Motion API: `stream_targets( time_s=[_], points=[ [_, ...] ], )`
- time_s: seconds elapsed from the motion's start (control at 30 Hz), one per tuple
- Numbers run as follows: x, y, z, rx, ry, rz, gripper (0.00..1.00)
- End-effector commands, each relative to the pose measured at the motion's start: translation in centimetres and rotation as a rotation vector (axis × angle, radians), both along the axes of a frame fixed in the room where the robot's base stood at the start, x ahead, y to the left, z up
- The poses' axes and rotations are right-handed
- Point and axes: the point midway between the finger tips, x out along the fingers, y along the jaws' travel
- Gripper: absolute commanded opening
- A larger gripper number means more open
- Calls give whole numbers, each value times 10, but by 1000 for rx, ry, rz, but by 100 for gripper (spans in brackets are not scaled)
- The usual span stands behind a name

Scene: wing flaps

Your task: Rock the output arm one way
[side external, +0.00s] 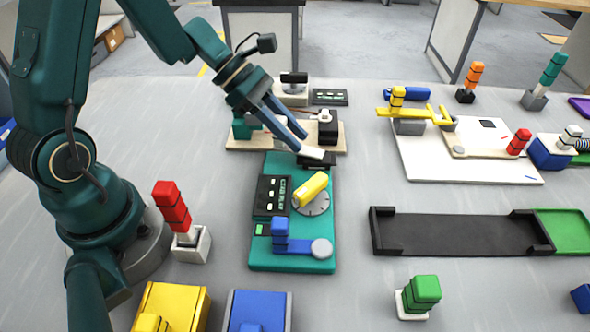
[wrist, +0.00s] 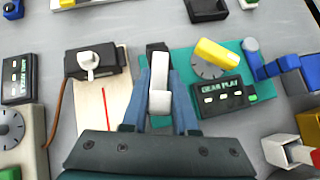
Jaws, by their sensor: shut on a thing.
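A teal board (side external: 262,262) stands in the middle of the table. It carries a yellow arm (side external: 312,189) over a grey dial, which also shows in the wrist view (wrist: 217,54), and a blue arm (side external: 298,245) with a grey disc. I cannot tell which one is the output arm. My gripper (side external: 304,144) is at the board's far end, by a black block (side external: 318,164). It is shut on a white piece (side external: 312,152), seen lengthwise between the fingers in the wrist view (wrist: 160,85). The fingers are apart from the yellow and blue arms.
A black box (wrist: 223,93) labelled "GEAR PLAY" sits on the teal board beside the dial. A wooden board (side external: 240,143) with a black box and white knob (wrist: 90,65) lies close by. A red-handled stand (side external: 172,207) is at left. A black tray (side external: 450,232) lies at right.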

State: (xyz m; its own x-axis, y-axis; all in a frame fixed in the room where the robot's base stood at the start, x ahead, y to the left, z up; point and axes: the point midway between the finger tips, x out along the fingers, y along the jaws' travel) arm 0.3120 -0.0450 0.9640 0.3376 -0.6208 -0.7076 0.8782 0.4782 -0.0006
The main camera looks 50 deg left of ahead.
Motion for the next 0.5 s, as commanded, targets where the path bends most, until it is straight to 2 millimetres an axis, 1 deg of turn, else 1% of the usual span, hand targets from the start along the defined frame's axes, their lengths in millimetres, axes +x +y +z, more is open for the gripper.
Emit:
stream_targets(
  time_s=[0.3,0.33,0.37,0.4,0.5],
  points=[
    [1,0,2,-2,-6,11,0],
    [1,0,2,-2,-6,11,39],
    [1,0,2,-2,-6,11,50],
    [1,0,2,-2,-5,11,57],
    [1,0,1,-2,-3,11,57]
  ],
)
